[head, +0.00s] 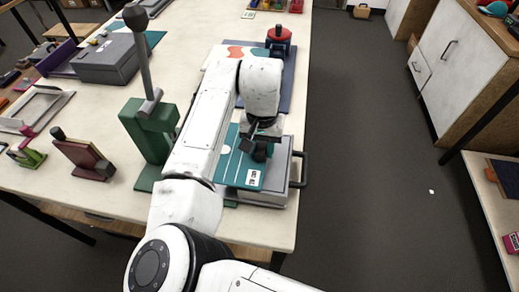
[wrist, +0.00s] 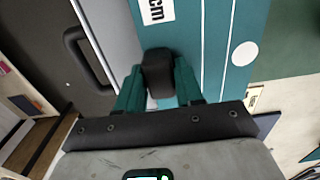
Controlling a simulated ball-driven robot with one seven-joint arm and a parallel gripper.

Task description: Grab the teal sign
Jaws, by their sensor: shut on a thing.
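The teal sign (head: 236,164) is a flat teal panel with white lines, a white dot and a white label. It lies over a grey case near the table's right edge, and also shows in the wrist view (wrist: 212,60). A black block (wrist: 158,70) stands on the sign like a handle. My gripper (head: 260,148) reaches down over the sign. Its teal-padded fingers are shut on the black block, one on each side, in the wrist view (wrist: 158,88). I cannot tell whether the sign is lifted off the case. My arm hides part of the sign's left side.
The grey case (head: 268,196) has a black handle (head: 301,170) at its right. A green lever press (head: 150,128) stands close left of my arm. A red-topped pot (head: 278,40) stands farther back. A grey box (head: 106,60) lies back left.

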